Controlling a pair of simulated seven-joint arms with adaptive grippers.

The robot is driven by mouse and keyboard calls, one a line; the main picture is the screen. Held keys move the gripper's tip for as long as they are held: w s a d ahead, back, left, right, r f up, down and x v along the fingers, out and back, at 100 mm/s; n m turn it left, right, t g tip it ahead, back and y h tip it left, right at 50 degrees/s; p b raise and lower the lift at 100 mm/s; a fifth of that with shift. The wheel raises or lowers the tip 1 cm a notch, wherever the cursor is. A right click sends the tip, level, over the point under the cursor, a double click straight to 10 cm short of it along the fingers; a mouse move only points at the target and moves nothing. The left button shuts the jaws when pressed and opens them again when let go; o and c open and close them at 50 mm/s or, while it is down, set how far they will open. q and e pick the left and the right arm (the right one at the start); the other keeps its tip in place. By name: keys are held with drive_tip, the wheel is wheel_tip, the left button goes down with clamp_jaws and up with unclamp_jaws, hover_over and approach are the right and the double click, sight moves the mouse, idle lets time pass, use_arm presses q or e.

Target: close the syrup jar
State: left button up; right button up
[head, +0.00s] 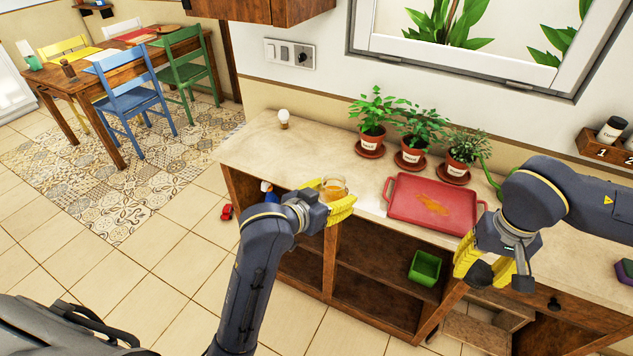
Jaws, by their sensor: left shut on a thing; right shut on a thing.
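The syrup jar (334,186) is a small clear glass with amber content, at the counter's front edge left of the red tray. No lid shows on it. My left gripper (340,204) is shut on the jar, its yellow fingers around the side nearest me. My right gripper (483,270) is in front of the counter, right of and below the red tray, with its fingers pointing down. It is shut on a small dark thing, mostly hidden by the fingers; it may be the lid, but I cannot tell.
The red tray (399,203) with an amber smear lies on the counter (290,150). Potted herbs (413,138) stand behind it. A light bulb (284,119) is at the back left. A green box (425,268) sits on the shelf below. A drawer (478,332) stands open at lower right.

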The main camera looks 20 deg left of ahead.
use_arm(q)
drive_tip(key=d+f+m+g+h, duration=0.2)
drive_tip(key=d+m+h, duration=0.2)
drive_tip(key=d, duration=0.3)
drive_tip(key=shift+s+d, duration=0.2)
drive_tip(key=shift+d, duration=0.1)
drive_tip(key=shift+f, duration=0.15)
use_arm(e)
drive_tip(key=shift+w+a+r, duration=0.1)
drive_tip(key=shift+r, duration=0.1)
drive_tip(key=w+a+r+m, duration=0.1)
drive_tip(key=w+a+r, duration=0.2)
drive_tip(key=a, duration=0.5)
drive_tip(key=w+a+r+m, duration=0.1)
drive_tip(key=w+a+r, duration=0.2)
drive_tip(key=a, duration=0.6)
drive_tip(key=w+a+r+m, duration=0.1)
drive_tip(key=w+a+r, duration=0.1)
drive_tip(key=a+r, duration=0.3)
drive_tip(key=a, duration=0.3)
drive_tip(key=shift+w+a+r, duration=0.25)
drive_tip(key=shift+w+r, duration=0.1)
drive_tip(key=shift+w, duration=0.05)
drive_tip(key=shift+f, duration=0.1)
drive_tip(key=shift+f, duration=1.9)
